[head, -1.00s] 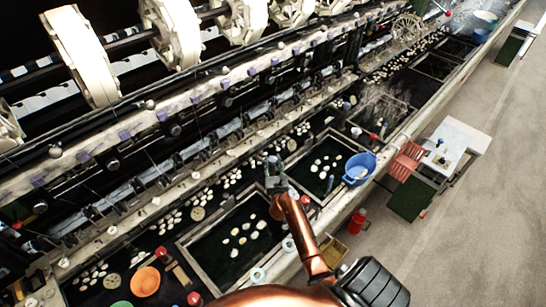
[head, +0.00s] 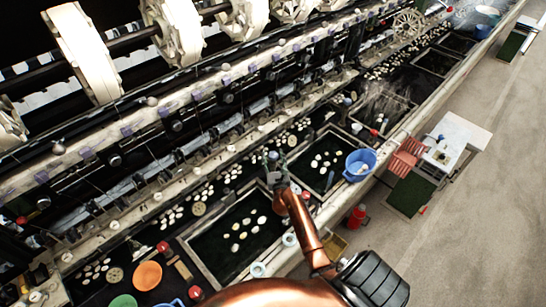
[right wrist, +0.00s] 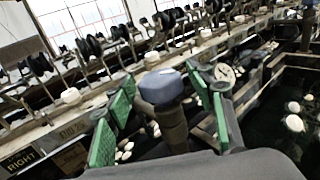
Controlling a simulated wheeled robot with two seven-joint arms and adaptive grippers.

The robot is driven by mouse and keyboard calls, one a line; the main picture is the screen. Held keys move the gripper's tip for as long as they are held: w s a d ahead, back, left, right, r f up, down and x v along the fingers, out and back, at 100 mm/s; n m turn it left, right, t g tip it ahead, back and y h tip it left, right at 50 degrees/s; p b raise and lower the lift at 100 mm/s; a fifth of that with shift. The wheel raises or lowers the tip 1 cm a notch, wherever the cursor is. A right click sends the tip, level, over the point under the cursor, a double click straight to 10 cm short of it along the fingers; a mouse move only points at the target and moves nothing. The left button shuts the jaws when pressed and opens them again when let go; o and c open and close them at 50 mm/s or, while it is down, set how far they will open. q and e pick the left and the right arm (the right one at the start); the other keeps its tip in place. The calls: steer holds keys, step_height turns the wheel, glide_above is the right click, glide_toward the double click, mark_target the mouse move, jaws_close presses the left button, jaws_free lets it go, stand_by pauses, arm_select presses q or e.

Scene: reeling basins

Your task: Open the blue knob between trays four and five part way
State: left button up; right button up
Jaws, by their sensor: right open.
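The blue knob (right wrist: 161,87) has a faceted blue-grey cap on a dark brownish stem. In the right wrist view it stands upright between the two green-padded fingers of my right gripper (right wrist: 160,78). The fingers are spread wide, with visible gaps on both sides of the cap. In the head view my right gripper (head: 275,168) is at the divider between two dark trays, and the knob there is small and hard to separate from the fingers. One tray (head: 188,250) is at the lower left, the other (head: 346,133) at the upper right; both hold pale cocoons. My left gripper is out of view.
A blue bucket (head: 360,165) sits on the front edge, right of my arm. A long reeling machine with white wheels (head: 177,28) runs behind the trays. A red extinguisher-like object (head: 356,216) and a white table (head: 462,140) stand on the floor. Open floor lies at right.

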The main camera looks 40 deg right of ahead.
steer(key=v, duration=1.2)
stand_by(0.5)
steer(key=shift+a, duration=0.1)
stand_by(1.4)
